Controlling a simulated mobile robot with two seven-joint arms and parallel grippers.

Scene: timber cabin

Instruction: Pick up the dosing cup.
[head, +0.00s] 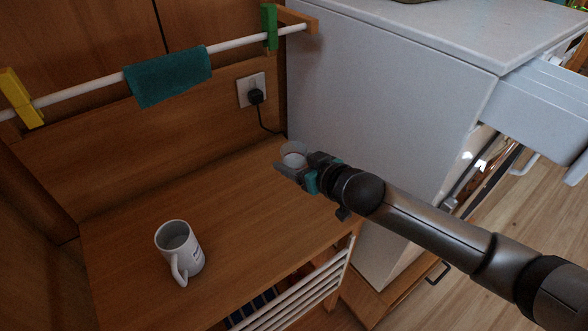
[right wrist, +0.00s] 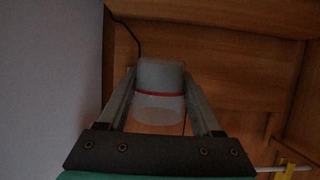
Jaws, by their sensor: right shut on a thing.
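The dosing cup (head: 294,154) is a small translucent cup near the back right of the wooden surface, beside the white cabinet. In the right wrist view the dosing cup (right wrist: 160,78) shows a pale body with a red line around it. My right gripper (head: 286,162) is shut on the dosing cup, with one finger on each side of it in the right wrist view (right wrist: 160,95). I cannot tell whether the cup touches the surface below. My left gripper is not in view.
A white mug (head: 182,252) stands on the wooden surface (head: 230,215). A rail with a teal cloth (head: 168,76) and clips runs along the back. A black plug (head: 256,96) sits in the wall socket. A white cabinet (head: 385,110) with an open drawer (head: 540,110) stands at right.

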